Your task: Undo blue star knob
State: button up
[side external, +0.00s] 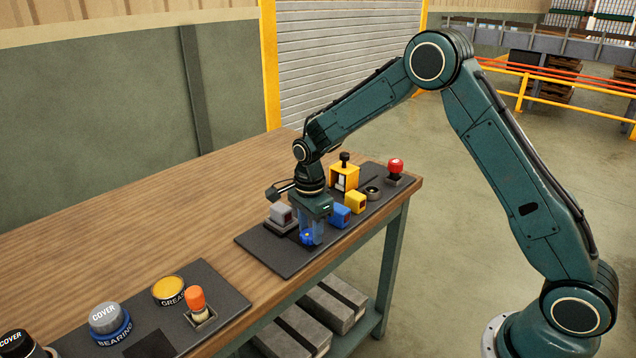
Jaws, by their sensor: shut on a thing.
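The blue star knob (307,237) is at the near edge of the dark mat (280,262) on the wooden table. My gripper (311,230) points down over it, shut on the knob, with its fingers on either side. The fingers hide part of the knob, and I cannot tell what it sits on or how far it is turned.
A second mat (232,299) with covers lies at the front left.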

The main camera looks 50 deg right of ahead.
jog(key=n, duration=0.6)
jog(key=shift+o, duration=0.2)
jog(key=n, duration=0.6)
jog(key=shift+a+f, duration=0.1)
jog(key=shift+f, duration=0.05)
jog(key=n, duration=0.6)
jog(key=shift+a+n, duration=0.1)
jog(key=shift+n, duration=0.3)
jog(key=n, duration=0.6)
jog(key=shift+c, duration=0.2)
jog(key=o, duration=1)
jog(key=shift+w, duration=0.1)
